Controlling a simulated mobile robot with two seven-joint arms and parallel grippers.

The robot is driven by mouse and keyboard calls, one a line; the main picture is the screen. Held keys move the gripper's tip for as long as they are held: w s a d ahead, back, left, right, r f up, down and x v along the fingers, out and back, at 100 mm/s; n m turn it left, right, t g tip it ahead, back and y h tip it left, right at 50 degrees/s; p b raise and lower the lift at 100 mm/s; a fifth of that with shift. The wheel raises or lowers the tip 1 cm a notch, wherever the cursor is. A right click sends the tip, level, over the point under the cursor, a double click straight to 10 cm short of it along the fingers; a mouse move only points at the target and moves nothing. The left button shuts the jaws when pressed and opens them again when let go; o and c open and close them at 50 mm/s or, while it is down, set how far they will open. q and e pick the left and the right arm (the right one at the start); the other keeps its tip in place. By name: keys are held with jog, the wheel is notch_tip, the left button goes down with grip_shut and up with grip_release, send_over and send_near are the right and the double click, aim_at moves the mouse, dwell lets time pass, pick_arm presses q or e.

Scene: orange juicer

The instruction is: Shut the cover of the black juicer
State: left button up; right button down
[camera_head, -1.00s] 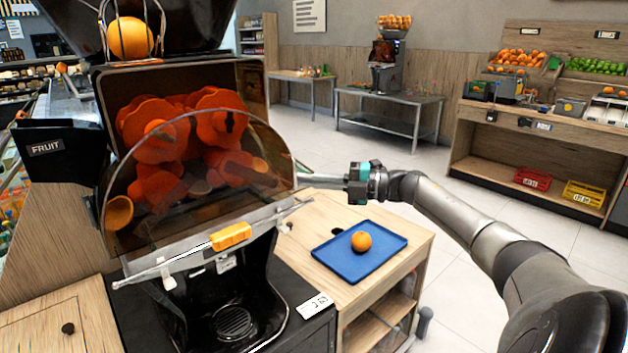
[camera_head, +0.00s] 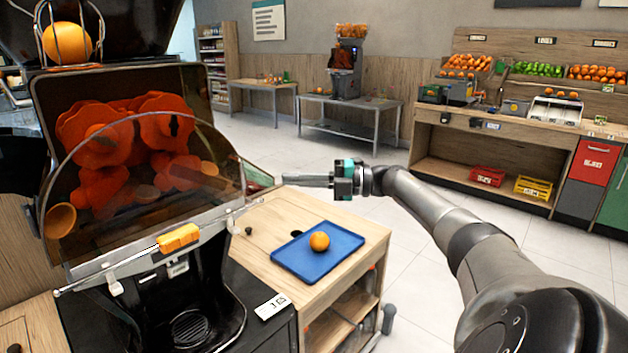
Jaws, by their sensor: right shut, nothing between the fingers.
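The black juicer (camera_head: 205,290) stands at the left. Its clear, smoky cover (camera_head: 205,195) with an orange handle (camera_head: 178,238) stands tilted outward in front of the orange press drums (camera_head: 130,130). A metal bar runs along the cover's lower edge. My right gripper (camera_head: 288,181) is shut and empty. Its fingers point left towards the right side of the juicer, and its tips are a little to the right of the cover's edge, apart from it in the picture. The depth between them is hard to tell. My left gripper is not in view.
A blue tray (camera_head: 290,267) with an orange (camera_head: 319,241) sits on the wooden counter (camera_head: 262,213) right of the juicer. A wire feeder with an orange (camera_head: 67,42) tops the juicer. Fruit shelves (camera_head: 490,145) and a metal table (camera_head: 385,110) stand behind, with open floor between.

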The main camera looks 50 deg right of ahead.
pick_arm(q)
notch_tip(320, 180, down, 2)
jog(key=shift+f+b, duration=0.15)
jog(key=shift+b, duration=0.9)
pick_arm(e)
jog(key=d, duration=0.2)
jog(key=s+d, duration=0.1)
jog(key=d, duration=0.1)
jog(key=shift+f, duration=0.1)
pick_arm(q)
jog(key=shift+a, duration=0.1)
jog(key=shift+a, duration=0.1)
